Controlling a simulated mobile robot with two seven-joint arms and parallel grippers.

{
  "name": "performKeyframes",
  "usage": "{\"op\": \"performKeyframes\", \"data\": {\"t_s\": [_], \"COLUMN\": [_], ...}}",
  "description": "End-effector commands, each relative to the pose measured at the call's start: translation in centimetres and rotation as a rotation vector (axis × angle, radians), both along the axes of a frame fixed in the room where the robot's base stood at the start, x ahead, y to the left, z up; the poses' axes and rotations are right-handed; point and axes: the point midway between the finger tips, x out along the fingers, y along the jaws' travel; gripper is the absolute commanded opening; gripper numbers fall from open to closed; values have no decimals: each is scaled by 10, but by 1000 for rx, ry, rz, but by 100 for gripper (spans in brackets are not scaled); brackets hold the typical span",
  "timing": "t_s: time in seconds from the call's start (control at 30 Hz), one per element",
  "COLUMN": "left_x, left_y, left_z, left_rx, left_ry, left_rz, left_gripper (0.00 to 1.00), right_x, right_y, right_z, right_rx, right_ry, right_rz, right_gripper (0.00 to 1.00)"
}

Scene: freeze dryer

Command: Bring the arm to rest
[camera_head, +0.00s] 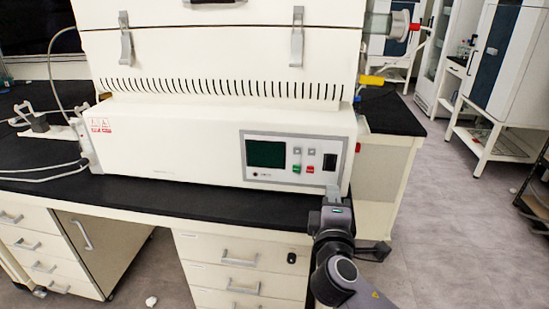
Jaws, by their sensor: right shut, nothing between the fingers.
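My right arm comes in from the bottom right. Its gripper (333,193) is at the bench's front edge, just below the right end of the freeze dryer's control panel (292,158). Its fingers are shut with nothing between them. The fingertips overlap the lower front of the white freeze dryer (190,150) in the picture; I cannot tell whether they touch it. The panel has a dark green screen (265,154), small green and red buttons and a black switch (330,162). My left gripper is out of view.
The freeze dryer stands on a black bench top (200,197) above white drawers (245,255). Tubes and a small grey device (38,124) lie at the left. A yellow-handled valve (371,80) sticks out at the right. The grey floor (450,220) at the right is open.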

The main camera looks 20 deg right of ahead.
Motion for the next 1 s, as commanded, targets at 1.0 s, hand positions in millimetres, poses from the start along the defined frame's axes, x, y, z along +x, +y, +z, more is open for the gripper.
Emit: {"op": "performKeyframes", "data": {"t_s": [1.0], "left_x": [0], "left_y": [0], "left_z": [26], "left_rx": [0], "left_ry": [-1], "left_rz": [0], "left_gripper": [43], "right_x": [-190], "right_y": [107], "right_z": [-244], "right_rx": [1568], "right_ry": [260], "right_rz": [108], "right_gripper": [0]}}
